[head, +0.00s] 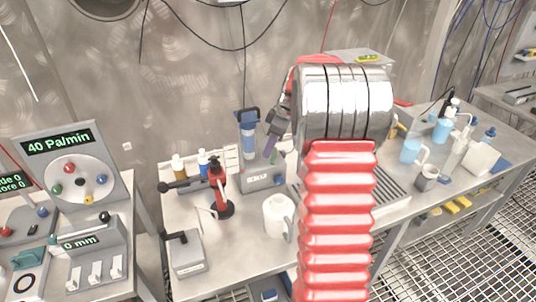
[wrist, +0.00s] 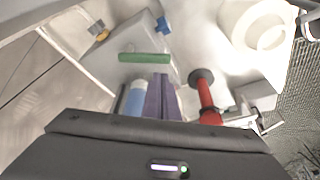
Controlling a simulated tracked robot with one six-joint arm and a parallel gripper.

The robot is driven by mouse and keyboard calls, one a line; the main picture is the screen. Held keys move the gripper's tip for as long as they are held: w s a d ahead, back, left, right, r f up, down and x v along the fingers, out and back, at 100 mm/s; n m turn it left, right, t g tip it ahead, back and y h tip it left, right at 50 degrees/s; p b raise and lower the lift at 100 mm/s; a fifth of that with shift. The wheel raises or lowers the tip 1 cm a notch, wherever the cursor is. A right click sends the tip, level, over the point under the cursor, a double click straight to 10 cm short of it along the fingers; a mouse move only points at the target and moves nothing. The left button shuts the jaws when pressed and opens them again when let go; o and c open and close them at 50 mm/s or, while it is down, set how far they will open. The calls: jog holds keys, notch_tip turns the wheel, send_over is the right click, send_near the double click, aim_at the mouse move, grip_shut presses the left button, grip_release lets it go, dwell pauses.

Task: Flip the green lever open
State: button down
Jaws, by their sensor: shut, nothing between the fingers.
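The green lever (wrist: 145,58) shows in the wrist view as a short straight bar across a light grey box (wrist: 133,38). In the head view the box (head: 263,182) stands on the bench, and only a small bit of green shows by my fingers. My gripper (head: 267,157) is above the box, pointing down. Its purple fingers (wrist: 160,76) are shut together with nothing between them. Their tips appear just short of the lever in the wrist view; I cannot tell whether they touch it.
A blue-and-white filter cartridge (head: 248,137) stands close behind my gripper. A red hand pump (head: 218,188) stands to the left, and a white mug (head: 279,215) stands in front. A grey block with a black handle (head: 187,252) is at front left. Some bench surface between them is clear.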

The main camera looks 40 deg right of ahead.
notch_tip(320, 180, up, 8)
jog(key=shift+f, duration=0.2)
jog(key=c, duration=2.3)
grip_release()
jog(key=shift+a+r, duration=0.1)
jog(key=shift+a, duration=0.15)
jog(key=o, duration=0.5)
jog(key=shift+m+h, duration=0.4)
jog(key=shift+m, duration=0.5)
jog(key=s+a+r, duration=0.1)
jog(key=a, duration=0.2)
jog(key=s+a+r, duration=0.1)
jog(key=a, duration=0.2)
jog(key=s+a+r, duration=0.1)
jog(key=a+r, duration=0.1)
jog(key=a, duration=0.1)
jog(key=shift+s, duration=0.35)
jog(key=shift+o, duration=0.2)
jog(key=s+a+f+m+t+h, duration=0.1)
jog(key=s+a+m, duration=0.5)
jog(key=s+a, duration=1.3)
jog(key=s+f+t, duration=0.1)
jog(key=s, duration=0.2)
jog(key=shift+s+a+t+h, duration=0.3)
jog(key=shift+a, duration=0.05)
